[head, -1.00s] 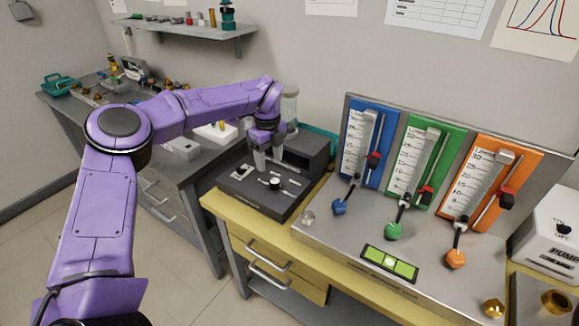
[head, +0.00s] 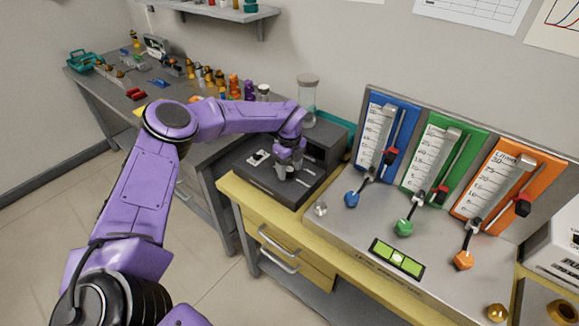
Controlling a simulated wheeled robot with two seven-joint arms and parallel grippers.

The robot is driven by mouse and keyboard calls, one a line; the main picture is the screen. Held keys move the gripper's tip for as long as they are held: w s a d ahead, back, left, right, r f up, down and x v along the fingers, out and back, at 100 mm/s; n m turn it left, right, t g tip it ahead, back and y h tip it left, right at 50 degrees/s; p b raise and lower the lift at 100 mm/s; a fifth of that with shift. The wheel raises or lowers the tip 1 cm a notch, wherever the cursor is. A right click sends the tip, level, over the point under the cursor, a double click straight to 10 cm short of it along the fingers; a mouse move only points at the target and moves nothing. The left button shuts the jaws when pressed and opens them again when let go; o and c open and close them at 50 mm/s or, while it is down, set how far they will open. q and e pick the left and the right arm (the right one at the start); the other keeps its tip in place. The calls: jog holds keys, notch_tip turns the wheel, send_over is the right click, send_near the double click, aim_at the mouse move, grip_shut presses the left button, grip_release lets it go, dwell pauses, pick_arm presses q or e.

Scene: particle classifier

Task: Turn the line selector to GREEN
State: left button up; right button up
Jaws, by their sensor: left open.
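A dark grey box (head: 257,182) with a low front deck stands on the yellow bench, left of the metering panel. My left gripper (head: 290,174) is open and points down over this deck. It covers the place of the deck's black knob, so I cannot tell whether the fingers touch it. A pale plate (head: 259,158) and a light strip (head: 305,178) show on the deck. No line selector label or GREEN mark is readable there. The panel's green knob (head: 403,227) stands between a blue knob (head: 351,199) and an orange knob (head: 463,260). My right gripper is out of view.
The metering panel (head: 340,236) fills the right side, with a green level strip (head: 397,258) in front. A clear jar (head: 307,97) stands behind the box. The grey left bench (head: 190,95) holds several small coloured pieces. Open floor lies at lower left.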

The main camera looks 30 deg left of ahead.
pick_arm(q)
jog(key=c, duration=1)
jog(key=shift+c, duration=0.2)
